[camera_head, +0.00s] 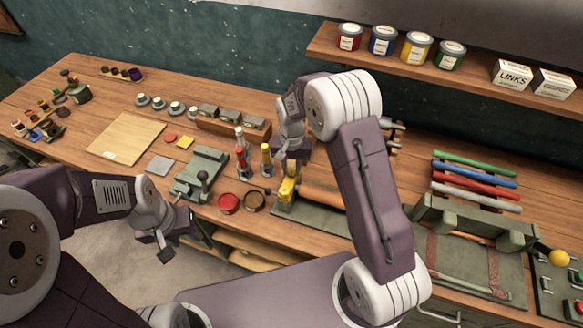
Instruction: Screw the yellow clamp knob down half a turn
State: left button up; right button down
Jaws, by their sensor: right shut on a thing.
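The yellow clamp knob (287,188) is upright at the left end of a grey-green base plate on the bench, right of the middle tools. My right gripper (289,170) comes down over it from above and is shut on its top; the fingertips partly hide the knob. My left gripper (173,238) hangs in front of the bench's front edge, empty, with its fingers apart. It is well away from the knob.
Red and yellow-topped tools (241,160) stand close left of the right gripper. A red tin (229,203) and a dark tin (254,201) sit near the front edge. A green vise (200,175) is further left. An orange rod (325,196) lies right of the knob.

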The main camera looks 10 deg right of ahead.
aim_at(292, 171)
jog(key=m, duration=0.4)
jog(key=shift+m, duration=0.7)
jog(key=c, duration=1.2)
grip_release()
jog(key=shift+o, duration=0.2)
notch_tip(292, 171, up, 9)
jog(key=b, duration=0.1)
jog(key=shift+b, duration=0.4)
